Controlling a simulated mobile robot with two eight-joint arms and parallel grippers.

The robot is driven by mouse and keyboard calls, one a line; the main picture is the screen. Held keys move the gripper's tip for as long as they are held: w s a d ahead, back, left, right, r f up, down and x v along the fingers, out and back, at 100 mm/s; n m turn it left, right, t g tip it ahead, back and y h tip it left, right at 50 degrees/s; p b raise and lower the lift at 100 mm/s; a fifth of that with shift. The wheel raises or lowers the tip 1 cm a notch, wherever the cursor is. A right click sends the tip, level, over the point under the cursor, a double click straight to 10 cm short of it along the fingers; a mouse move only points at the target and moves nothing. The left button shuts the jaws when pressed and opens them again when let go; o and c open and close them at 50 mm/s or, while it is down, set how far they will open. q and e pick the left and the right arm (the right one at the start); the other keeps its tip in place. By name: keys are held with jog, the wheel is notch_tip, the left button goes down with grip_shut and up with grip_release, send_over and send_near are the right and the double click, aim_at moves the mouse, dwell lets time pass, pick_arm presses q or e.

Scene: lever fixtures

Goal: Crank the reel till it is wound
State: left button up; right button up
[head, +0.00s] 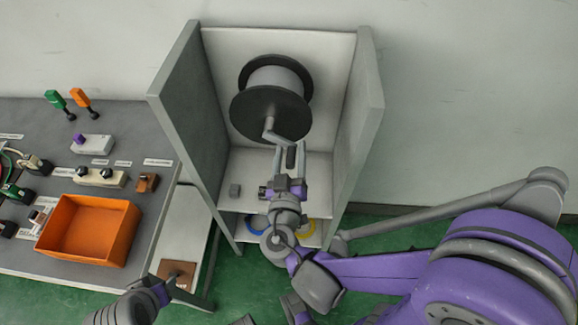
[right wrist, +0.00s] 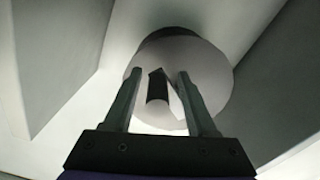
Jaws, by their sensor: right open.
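The reel (head: 272,97) has dark round flanges and a pale grey drum, and sits upright in the grey cabinet. Its crank arm (head: 269,127) sticks out from the hub of the near flange and ends in a black handle (head: 291,157). My right gripper (head: 290,152) is open at the handle. In the right wrist view its two fingers (right wrist: 155,85) stand either side of the black handle (right wrist: 157,88), with gaps showing on both sides. The reel's flange (right wrist: 212,82) is behind. My left gripper (head: 163,289) is low at the left, its jaws unclear.
The cabinet's side walls (head: 186,95) stand close on both sides of the reel. A small grey block (head: 235,190) lies on its shelf. Blue and yellow rings (head: 307,232) lie lower down. A bench at left holds an orange bin (head: 88,231) and several small fixtures.

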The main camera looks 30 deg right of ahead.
jog(key=v, duration=1)
jog(key=w+d+m, duration=0.1)
jog(key=w, duration=0.1)
jog(key=w+d+m, duration=0.1)
jog(key=w+d, duration=0.1)
jog(key=w+d+m, duration=0.1)
jog(key=w+m, duration=0.1)
jog(key=shift+w+d+r, duration=0.2)
jog(key=shift+w, duration=0.2)
dwell(0.5)
grip_shut()
dwell(1.4)
